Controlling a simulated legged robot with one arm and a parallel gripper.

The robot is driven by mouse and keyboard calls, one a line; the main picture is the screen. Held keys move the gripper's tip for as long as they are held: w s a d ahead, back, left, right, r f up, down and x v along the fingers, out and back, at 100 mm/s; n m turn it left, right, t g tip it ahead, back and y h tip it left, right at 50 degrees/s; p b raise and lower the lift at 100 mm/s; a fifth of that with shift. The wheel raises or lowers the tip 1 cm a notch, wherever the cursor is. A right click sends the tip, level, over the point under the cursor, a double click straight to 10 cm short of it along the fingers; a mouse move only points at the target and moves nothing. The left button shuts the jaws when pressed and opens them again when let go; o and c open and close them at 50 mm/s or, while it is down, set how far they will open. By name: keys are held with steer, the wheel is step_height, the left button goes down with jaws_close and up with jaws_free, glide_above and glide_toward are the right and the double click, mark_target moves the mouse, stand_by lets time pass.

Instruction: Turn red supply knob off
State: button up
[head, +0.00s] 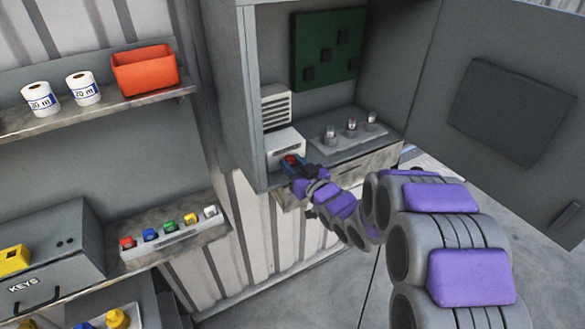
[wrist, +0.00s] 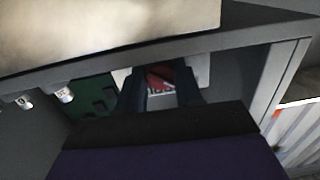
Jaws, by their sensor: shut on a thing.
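The red supply knob (head: 291,160) sits on the front of a small white box (head: 284,142) inside the open grey cabinet, at its lower left. My gripper (head: 294,168) reaches into the cabinet and is shut on the knob. In the wrist view the red knob (wrist: 158,78) shows between the two dark fingers of my gripper (wrist: 160,88), with the white box (wrist: 190,76) behind it. The fingers hide part of the knob, and its marking cannot be read.
The cabinet (head: 249,90) holds a green board (head: 327,47) and a grey strip with several small capped posts (head: 352,130). Its door (head: 500,100) stands open at the right. Left are shelves with an orange bin (head: 145,72), white rolls (head: 83,89) and a row of coloured buttons (head: 170,232).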

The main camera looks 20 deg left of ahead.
steer(key=n+b, duration=0.2)
steer(key=n, duration=0.1)
steer(key=shift+f+n, duration=0.1)
steer(key=shift+n, duration=0.2)
steer(key=shift+n+b, duration=1.15)
steer(key=shift+n, duration=0.75)
steer(key=o, duration=1)
steer(key=shift+s, duration=0.1)
steer(key=shift+o, duration=0.2)
